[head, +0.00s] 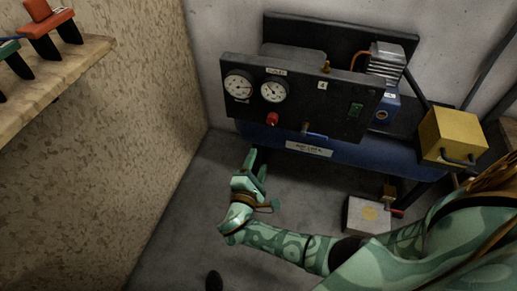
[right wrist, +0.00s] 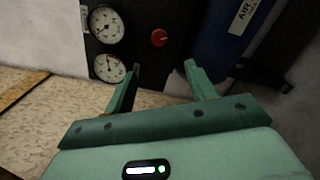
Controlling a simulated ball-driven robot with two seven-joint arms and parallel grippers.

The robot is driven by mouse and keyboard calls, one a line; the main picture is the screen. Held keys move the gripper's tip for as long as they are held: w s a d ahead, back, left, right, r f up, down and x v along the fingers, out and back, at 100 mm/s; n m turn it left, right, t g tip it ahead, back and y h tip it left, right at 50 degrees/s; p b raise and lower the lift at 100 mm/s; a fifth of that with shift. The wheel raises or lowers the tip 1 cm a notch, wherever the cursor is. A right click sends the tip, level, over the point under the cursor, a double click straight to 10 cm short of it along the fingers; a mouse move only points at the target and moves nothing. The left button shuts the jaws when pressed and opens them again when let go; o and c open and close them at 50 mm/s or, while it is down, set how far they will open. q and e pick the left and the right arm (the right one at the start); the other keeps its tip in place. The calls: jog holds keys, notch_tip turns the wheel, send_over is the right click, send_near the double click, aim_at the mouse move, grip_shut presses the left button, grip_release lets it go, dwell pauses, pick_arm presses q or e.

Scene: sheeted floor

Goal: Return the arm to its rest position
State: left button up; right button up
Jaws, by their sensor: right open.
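My right arm (head: 275,241), green with a camouflage pattern, reaches in from the lower right in the head view. Its gripper (head: 257,166) is in front of and below the dark gauge panel (head: 322,98) of a compressor. In the right wrist view the gripper (right wrist: 162,78) has its two green fingers apart, with nothing between them. The panel's two gauges and red knob (right wrist: 159,38) show beyond the fingertips. I cannot tell the exact gap between fingertips and panel. My left gripper is not in view.
A blue tank (head: 350,153) lies under the panel. A yellow box (head: 450,137) is at its right. A pale box (head: 366,214) stands on the floor near my forearm. A wooden shelf (head: 62,74) with red and green items juts from the left. Grey floor (head: 185,215) left of my gripper is clear.

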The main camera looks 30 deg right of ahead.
dwell(0.3)
notch_tip(320, 180, down, 11)
jog(key=a+g+y, duration=0.2)
jog(key=y, duration=0.4)
jog(key=s+a+f+m+g+y+p, duration=0.25)
jog(key=s+f+g+y, duration=0.2)
jog(key=s+f, duration=0.65)
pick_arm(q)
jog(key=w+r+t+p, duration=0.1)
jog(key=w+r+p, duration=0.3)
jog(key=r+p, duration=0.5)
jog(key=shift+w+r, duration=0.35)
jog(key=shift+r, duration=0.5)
pick_arm(e)
jog(key=s+d+m+g+y, duration=0.1)
jog(key=s+d+m+g, duration=0.1)
jog(key=s, duration=1.9)
jog(key=s+d+m+g+y, duration=0.2)
jog(key=s+m, duration=0.3)
jog(key=s, duration=1.5)
jog(key=shift+s+r+g, duration=0.4)
jog(key=shift+g, duration=0.15)
